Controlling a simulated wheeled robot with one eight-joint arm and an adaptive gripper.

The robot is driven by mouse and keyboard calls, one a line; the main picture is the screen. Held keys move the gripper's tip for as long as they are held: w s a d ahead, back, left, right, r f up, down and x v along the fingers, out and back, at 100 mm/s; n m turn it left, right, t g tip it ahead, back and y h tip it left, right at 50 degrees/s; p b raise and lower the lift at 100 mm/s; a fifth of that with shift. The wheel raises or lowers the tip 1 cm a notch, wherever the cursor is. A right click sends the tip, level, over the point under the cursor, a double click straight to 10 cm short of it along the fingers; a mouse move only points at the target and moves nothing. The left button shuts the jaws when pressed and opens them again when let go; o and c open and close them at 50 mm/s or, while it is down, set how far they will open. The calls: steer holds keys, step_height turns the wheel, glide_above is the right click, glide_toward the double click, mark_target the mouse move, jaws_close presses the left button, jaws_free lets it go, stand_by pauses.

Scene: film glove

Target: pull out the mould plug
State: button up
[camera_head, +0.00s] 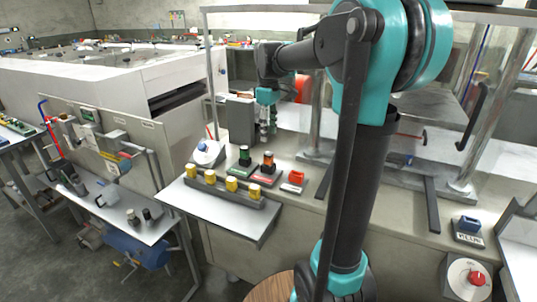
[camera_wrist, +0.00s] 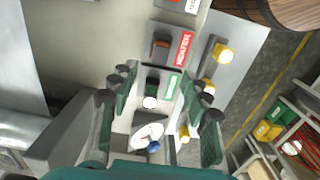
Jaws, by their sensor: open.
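In the head view my gripper (camera_head: 267,122) hangs pointing down above the bench, near this green-labelled piece (camera_head: 245,156). Nothing shows between the fingers in their grip. A second black piece with an orange part (camera_head: 268,160) and a red label stands beside it to the right.
A dial with a blue knob (camera_head: 204,150) stands left of the pieces. A row of yellow knobs (camera_head: 209,177) is on a front shelf. A red piece (camera_head: 295,178) sits right of the others. Metal posts (camera_head: 316,130) and a lever (camera_head: 473,117) stand farther right.

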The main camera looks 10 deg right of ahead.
mark_target(268, 153)
step_height(268, 153, down, 10)
steer(key=shift+f, duration=0.2)
stand_by(0.3)
jaws_close()
